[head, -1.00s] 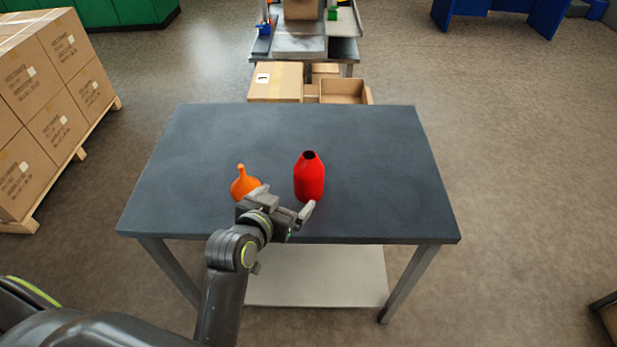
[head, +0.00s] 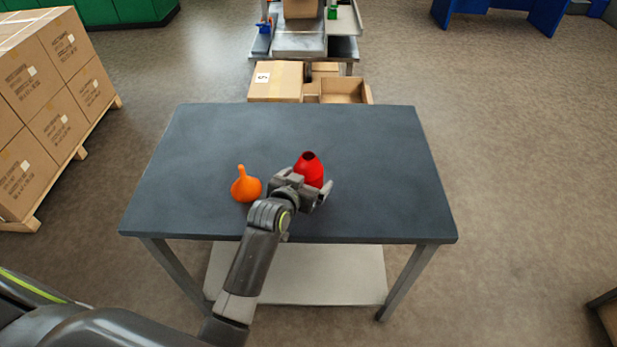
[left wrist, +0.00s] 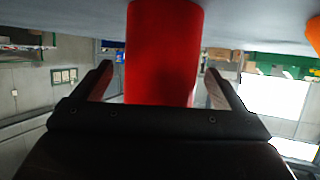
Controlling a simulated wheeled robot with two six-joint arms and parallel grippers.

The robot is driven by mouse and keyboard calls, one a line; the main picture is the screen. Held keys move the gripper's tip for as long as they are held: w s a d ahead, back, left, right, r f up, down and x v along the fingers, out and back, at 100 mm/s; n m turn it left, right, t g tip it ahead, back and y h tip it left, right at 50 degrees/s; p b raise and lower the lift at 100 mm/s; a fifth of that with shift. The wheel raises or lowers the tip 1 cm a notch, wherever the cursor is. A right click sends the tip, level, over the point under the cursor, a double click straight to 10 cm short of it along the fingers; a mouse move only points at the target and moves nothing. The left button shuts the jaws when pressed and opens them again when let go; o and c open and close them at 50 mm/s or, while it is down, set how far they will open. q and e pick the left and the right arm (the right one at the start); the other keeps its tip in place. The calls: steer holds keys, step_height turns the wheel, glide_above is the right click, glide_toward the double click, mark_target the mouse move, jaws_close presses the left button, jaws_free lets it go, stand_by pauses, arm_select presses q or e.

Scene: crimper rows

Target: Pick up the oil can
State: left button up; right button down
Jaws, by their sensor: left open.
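The red oil can (head: 309,164), bottle-shaped with a tapered shoulder and dark open top, stands upright on the dark grey table (head: 390,150). My left gripper (head: 312,187) is open at its near side and hides its lower part in the head view. In the left wrist view, where the scene appears upside down, the red can (left wrist: 163,55) is between the two spread fingers (left wrist: 160,88), with a gap showing on each side. I cannot tell how far the fingers reach around it. My right gripper is not in view.
An orange bulb-shaped object with a thin spout (head: 245,186) stands just left of my left gripper; its edge shows in the left wrist view (left wrist: 313,33). The table's right and far parts are clear. Cardboard boxes (head: 276,82) lie beyond the far edge.

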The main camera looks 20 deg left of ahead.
arm_select(q)
steer(key=shift+x, duration=1)
steer(key=shift+c, duration=0.2)
steer(key=c, duration=1.2)
